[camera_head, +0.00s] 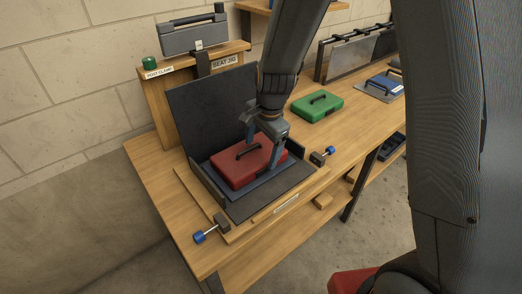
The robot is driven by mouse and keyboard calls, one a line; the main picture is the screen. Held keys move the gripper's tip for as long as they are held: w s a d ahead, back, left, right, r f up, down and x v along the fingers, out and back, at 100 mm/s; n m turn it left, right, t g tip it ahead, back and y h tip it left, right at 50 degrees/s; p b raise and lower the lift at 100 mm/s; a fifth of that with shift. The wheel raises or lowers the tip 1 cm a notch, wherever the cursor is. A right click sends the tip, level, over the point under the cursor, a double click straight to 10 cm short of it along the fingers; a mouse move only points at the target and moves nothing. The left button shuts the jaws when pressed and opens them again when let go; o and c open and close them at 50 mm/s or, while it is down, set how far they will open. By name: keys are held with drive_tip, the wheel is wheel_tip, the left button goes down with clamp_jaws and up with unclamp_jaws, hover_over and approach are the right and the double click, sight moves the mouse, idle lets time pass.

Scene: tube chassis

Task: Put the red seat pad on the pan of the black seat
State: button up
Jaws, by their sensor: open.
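The red seat pad (241,171) lies on a blue layer (283,171) on the pan of the black seat (248,205). The pad has a dark handle on its top. The seat's black back panel (205,103) stands upright behind it. My gripper (263,155) is above the right part of the red pad, with its fingers apart, one towards the back and one at the pad's right side. I cannot tell whether the fingers touch the pad. My arm hides part of the back panel's right side.
The seat sits in a wooden jig with blue-knobbed clamps (199,237) at front left and right (329,151). A green pad (317,106) and a blue pad (384,82) lie farther right on the bench. A grey clamp (193,35) stands on the wooden post behind.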

wheel_tip(320, 180, up, 11)
drive_tip(key=s+d+b, duration=0.1)
drive_tip(key=s+b, duration=0.1)
drive_tip(key=s+d+f+n, duration=0.2)
drive_tip(key=s+d+n, duration=0.3)
drive_tip(key=s+d, duration=0.1)
drive_tip(key=s+d+f+n+h, duration=0.1)
drive_tip(key=s+d+f+n, duration=0.2)
drive_tip(key=s+d+n, duration=0.3)
drive_tip(key=shift+s+d+f+g, duration=0.35)
drive_tip(key=shift+s+d, duration=0.2)
drive_tip(key=shift+s, duration=0.55)
